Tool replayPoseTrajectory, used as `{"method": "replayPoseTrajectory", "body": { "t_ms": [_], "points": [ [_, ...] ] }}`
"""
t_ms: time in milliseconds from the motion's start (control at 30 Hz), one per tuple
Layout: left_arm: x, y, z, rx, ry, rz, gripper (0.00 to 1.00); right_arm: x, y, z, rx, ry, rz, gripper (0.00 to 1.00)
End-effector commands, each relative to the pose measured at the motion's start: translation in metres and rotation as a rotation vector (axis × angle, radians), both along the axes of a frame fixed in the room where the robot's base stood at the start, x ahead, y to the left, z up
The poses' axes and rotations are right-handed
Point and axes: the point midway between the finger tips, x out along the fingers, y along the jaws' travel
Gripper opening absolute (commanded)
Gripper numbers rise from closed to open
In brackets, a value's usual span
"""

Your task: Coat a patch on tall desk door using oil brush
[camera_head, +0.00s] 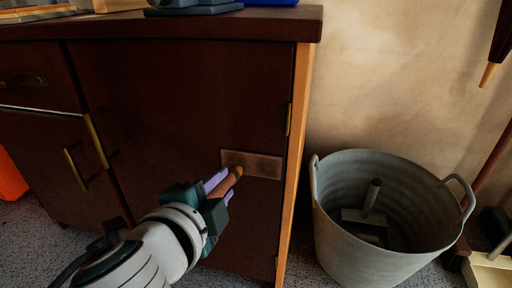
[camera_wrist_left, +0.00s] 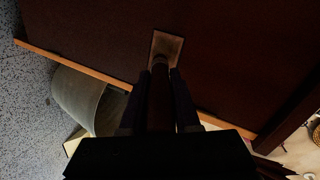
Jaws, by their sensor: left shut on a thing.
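The tall desk (camera_head: 80,45) has a dark reddish-brown door (camera_head: 170,100) with a brass handle at its left. A lighter brown rectangular patch (camera_head: 262,165) lies on the lower right of the door; the patch also shows in the left wrist view (camera_wrist_left: 166,44). My left gripper (camera_head: 222,186) is shut on the oil brush (camera_head: 229,182), which has a brown handle. The brush's tip overlaps the patch's left end in the head view; I cannot tell whether it touches. In the left wrist view the brush (camera_wrist_left: 160,95) points at the patch. My right gripper is out of view.
A grey bucket (camera_head: 333,225) with a tool inside stands on the floor right of the desk; it also shows in the left wrist view (camera_wrist_left: 80,97). An orange object (camera_head: 10,178) is at the far left. Several things lie on the desk top.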

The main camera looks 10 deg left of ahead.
Motion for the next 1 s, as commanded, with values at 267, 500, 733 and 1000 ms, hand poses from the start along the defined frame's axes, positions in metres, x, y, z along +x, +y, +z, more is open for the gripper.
{"method": "replayPoseTrajectory", "body": {
  "t_ms": [267, 500, 733, 1000],
  "points": [
    [0.000, 0.000, 0.000, 0.000, 0.000, 0.000, 0.00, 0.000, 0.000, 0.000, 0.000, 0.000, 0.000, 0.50],
    [0.003, 0.000, 0.000, 0.000, -0.001, -0.001, 0.00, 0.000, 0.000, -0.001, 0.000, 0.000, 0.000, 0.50],
    [0.008, 0.000, 0.000, 0.000, -0.001, -0.001, 0.00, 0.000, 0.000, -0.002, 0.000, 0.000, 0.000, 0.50],
    [0.013, -0.001, 0.000, 0.001, -0.001, -0.001, 0.00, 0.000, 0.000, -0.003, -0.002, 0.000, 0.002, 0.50]
  ]
}}
